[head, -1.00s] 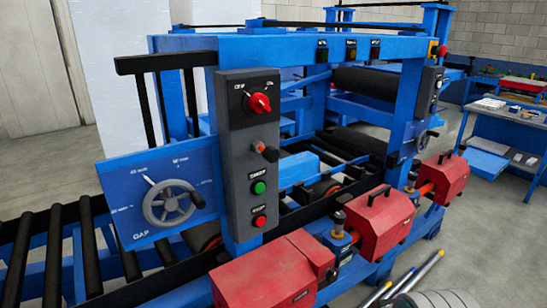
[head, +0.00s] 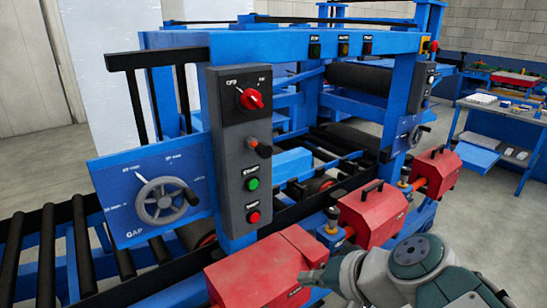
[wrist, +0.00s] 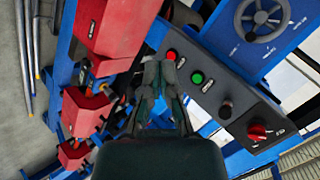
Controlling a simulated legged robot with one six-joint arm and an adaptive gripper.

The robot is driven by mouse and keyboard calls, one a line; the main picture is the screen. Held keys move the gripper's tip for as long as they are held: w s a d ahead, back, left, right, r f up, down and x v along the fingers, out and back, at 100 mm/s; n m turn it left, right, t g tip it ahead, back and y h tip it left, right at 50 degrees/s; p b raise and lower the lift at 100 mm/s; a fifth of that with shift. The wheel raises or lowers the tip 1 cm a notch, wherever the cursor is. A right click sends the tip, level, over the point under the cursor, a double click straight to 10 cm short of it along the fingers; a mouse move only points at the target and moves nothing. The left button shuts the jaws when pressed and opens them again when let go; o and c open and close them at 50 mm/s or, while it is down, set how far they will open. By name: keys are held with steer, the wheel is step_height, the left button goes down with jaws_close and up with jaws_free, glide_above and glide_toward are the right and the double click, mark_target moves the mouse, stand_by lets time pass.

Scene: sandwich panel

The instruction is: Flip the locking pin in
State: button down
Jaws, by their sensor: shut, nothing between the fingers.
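No part is clearly marked as the locking pin. One candidate is the small black-topped knob with a brass-coloured collar (head: 332,214) on a blue block beside the red housings. Another is the dark knob with an orange base (head: 260,148) on the grey control panel (head: 232,185); it also shows in the wrist view (wrist: 225,110). My gripper (head: 308,278) is at the lower right, in front of the nearest red housing (head: 262,272). In the wrist view its fingers (wrist: 160,66) are together and empty, pointing between the red housings and the panel. I cannot tell whether they touch anything.
The panel carries a red rotary switch (head: 251,99), a green button (head: 252,184) and a red button (head: 254,217). A grey handwheel (head: 162,201) is on the blue gap plate. Further red housings (head: 372,214) line the blue frame. Rollers (head: 40,255) lie left.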

mark_target(267, 153)
steer(key=w+d+r+m+t+y, duration=0.3)
steer(key=w+r+m+t, duration=0.3)
steer(key=w+r, duration=0.4)
steer(key=shift+w+d+r+m+t, duration=0.2)
steer(key=shift+w+r+m+t, duration=0.15)
steer(key=shift+r+t, duration=0.25)
steer(key=x, duration=1.3)
steer(key=shift+a+r, duration=0.1)
steer(key=shift+a, duration=0.05)
steer(key=shift+w+a, duration=0.25)
steer(key=shift+w, duration=0.1)
